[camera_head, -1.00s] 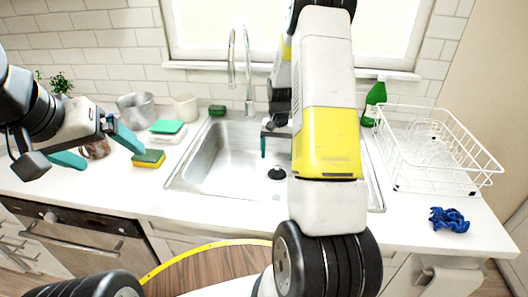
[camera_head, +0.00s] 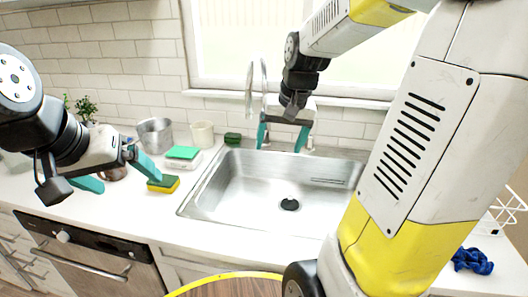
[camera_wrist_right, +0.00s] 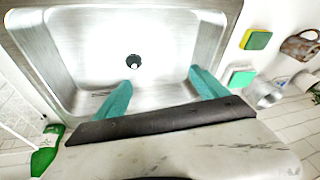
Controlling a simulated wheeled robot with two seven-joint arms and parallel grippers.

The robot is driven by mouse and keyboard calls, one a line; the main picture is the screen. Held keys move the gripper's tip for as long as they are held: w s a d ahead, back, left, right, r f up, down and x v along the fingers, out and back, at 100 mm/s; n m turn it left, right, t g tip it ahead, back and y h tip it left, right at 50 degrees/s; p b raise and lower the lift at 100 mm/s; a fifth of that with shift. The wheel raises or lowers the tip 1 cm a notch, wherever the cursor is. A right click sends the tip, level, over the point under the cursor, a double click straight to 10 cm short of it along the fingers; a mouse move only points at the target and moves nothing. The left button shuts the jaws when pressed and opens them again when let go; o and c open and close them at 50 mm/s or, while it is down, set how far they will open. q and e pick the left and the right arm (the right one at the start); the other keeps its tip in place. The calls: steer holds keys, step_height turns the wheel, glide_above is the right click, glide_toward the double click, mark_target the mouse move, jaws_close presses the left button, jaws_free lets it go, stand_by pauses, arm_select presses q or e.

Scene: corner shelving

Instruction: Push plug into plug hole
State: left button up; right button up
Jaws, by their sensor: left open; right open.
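The metal sink (camera_head: 236,196) is set in the white counter. A small black round piece (camera_head: 290,204) lies at the drain in its floor. It also shows in the right wrist view (camera_wrist_right: 133,62). It looks like the plug at the plug hole, but I cannot tell how deep it sits. My right gripper (camera_head: 281,140) is open and empty, with teal fingers pointing down near the sink's back edge. In the right wrist view its fingers (camera_wrist_right: 161,78) are apart, with the drain beyond them. My left gripper (camera_head: 118,175) is open and empty over the counter left of the sink.
A faucet (camera_head: 250,92) stands behind the sink, close to my right gripper. A yellow-green sponge (camera_head: 163,184), a green-topped stack (camera_head: 183,153), a metal pot (camera_head: 156,135) and a white cup (camera_head: 202,135) stand left. A blue cloth (camera_head: 472,260) lies right. A green bottle (camera_wrist_right: 46,150) shows in the right wrist view.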

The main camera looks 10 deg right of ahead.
steer(key=s+a+r+n+t, duration=0.1)
steer(key=s+a+r, duration=0.1)
steer(key=s, duration=0.4)
steer(key=s+a+r+n+t+y, duration=0.1)
steer(key=s+a+r, duration=0.1)
steer(key=s, duration=0.5)
steer(key=shift+s+a+r+n+t, duration=0.15)
steer(key=shift+s+a+n+t, duration=0.15)
steer(key=shift+a+n, duration=0.15)
